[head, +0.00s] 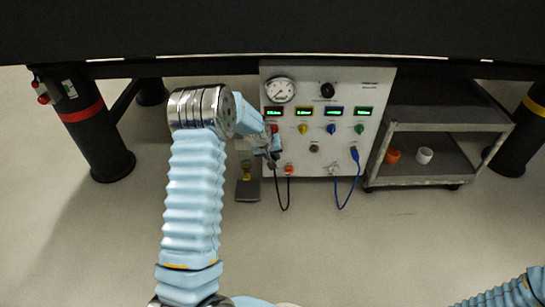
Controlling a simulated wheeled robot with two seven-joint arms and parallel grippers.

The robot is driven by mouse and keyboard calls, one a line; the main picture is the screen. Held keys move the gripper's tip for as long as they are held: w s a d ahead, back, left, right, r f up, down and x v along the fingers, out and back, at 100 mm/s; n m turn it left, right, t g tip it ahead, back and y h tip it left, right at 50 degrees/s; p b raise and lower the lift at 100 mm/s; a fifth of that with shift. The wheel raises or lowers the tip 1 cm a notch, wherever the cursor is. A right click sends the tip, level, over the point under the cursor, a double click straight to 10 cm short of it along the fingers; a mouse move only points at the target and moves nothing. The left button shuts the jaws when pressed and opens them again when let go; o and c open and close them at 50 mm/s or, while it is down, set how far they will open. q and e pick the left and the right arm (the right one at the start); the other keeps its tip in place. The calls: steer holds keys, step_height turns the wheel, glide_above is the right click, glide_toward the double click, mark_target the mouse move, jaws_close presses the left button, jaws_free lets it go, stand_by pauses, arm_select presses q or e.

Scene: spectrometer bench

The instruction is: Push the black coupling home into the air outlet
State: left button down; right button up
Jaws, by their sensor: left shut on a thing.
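My left gripper (271,150) is at the lower left of the pale instrument panel (325,152), close to its face. It is shut on the black coupling (272,164), which is small and mostly hidden by the fingers. A black hose (281,200) hangs below it in a loop and rises to an orange fitting (289,170) low on the panel. The air outlet cannot be made out; I cannot tell whether the coupling touches it. My right gripper is out of view.
The panel carries a round gauge (281,90), a black knob (327,90), several displays and coloured knobs. A blue cable (345,195) hangs at its right side. A grey cart (430,170) holds an orange cup (393,156) and a white cup (424,155).

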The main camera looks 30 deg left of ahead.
arm_select(q)
steer(key=shift+w+a, duration=0.1)
steer(key=shift+w, duration=0.15)
stand_by(0.5)
steer(key=c, duration=0.8)
jaws_free()
steer(key=shift+c, duration=0.2)
steer(key=shift+s+a, duration=0.1)
steer(key=p+v, duration=0.2)
steer(key=v, duration=1.1)
steer(key=shift+d+r, duration=0.2)
steer(key=shift+r, duration=0.2)
